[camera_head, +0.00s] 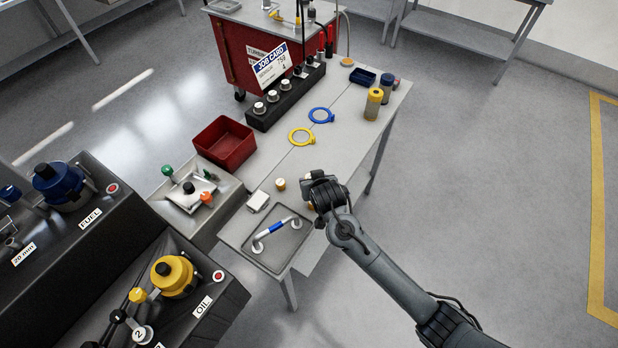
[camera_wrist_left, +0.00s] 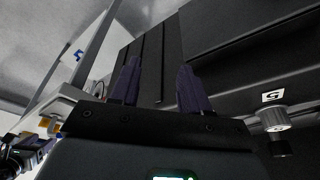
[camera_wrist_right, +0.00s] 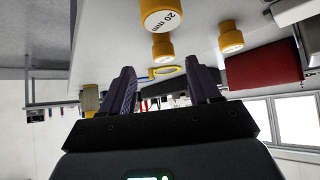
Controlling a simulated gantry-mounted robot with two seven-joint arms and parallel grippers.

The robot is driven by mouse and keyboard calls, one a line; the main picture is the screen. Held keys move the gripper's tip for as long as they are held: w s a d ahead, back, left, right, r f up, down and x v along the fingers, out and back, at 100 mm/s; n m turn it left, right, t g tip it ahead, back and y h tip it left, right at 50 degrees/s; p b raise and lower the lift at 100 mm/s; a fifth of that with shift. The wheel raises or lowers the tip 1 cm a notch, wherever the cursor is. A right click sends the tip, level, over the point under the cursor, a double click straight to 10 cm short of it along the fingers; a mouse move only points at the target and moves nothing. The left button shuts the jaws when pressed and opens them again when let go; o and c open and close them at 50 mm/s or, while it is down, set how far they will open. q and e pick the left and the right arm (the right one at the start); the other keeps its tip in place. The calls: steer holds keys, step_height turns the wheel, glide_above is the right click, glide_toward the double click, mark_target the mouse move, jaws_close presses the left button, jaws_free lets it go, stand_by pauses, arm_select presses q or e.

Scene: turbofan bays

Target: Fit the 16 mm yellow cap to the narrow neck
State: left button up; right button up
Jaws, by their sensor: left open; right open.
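Three yellow caps stand on the bench in the right wrist view. The nearest cap (camera_wrist_right: 163,18) has "20 mm" on its white top. A second cap (camera_wrist_right: 162,48) and a third cap (camera_wrist_right: 230,38) have labels I cannot read. In the head view one small cap (camera_head: 279,184) stands left of my right gripper (camera_head: 316,187); the gripper partly hides another. My right gripper is open and empty close to the caps, and its fingers also show in the right wrist view (camera_wrist_right: 160,82). My left gripper (camera_wrist_left: 158,75) is open and empty before a dark panel. I cannot identify the narrow neck.
The OIL bay (camera_head: 205,290) and FUEL bay (camera_head: 95,212) stand left. The bench holds a grey tray (camera_head: 243,262) with a pipe, a red bin (camera_head: 224,145), a yellow ring (camera_head: 301,134), a blue ring (camera_head: 321,115) and a dark rack (camera_head: 262,118). Floor is clear right.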

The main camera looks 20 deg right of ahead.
mark_target(309, 176)
steer(key=shift+a+x, duration=0.1)
steer(key=shift+x, duration=1.45)
steer(key=shift+a+x, duration=0.15)
steer(key=shift+x, duration=1.45)
steer(key=shift+w+r, duration=0.15)
steer(key=shift+c, duration=0.3)
steer(key=c, duration=1)
steer(key=shift+r, duration=0.2)
